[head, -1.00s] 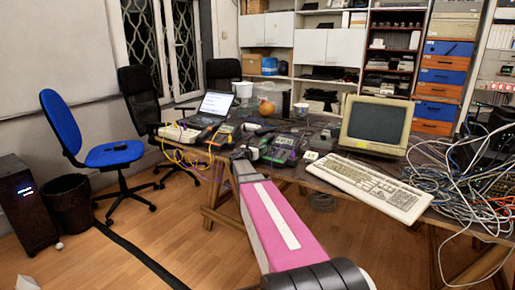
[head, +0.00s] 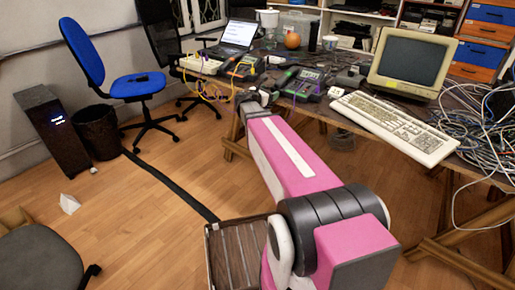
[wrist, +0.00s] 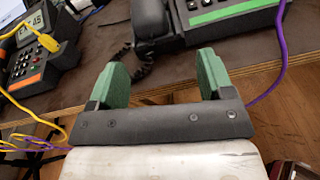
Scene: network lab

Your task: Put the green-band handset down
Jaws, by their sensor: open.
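The green-band telephone (head: 304,83) sits near the table's front edge; its base with the green stripe (wrist: 236,12) shows at the top of the wrist view. Its black handset (wrist: 152,20) shows at the left side of that base, cut off by the picture's top edge. I cannot tell whether it sits fully in the cradle. A coiled cord (wrist: 141,68) hangs below it. My gripper (wrist: 161,63) is open and empty, its two green fingers apart, just in front of the table edge and apart from the handset.
An orange-band telephone (wrist: 30,66) with a yellow cable stands left. A purple cable (wrist: 281,50) hangs at the right. A keyboard (head: 395,125), a monitor (head: 411,60) and tangled cables (head: 487,120) fill the table's right side. A laptop (head: 237,37) stands behind.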

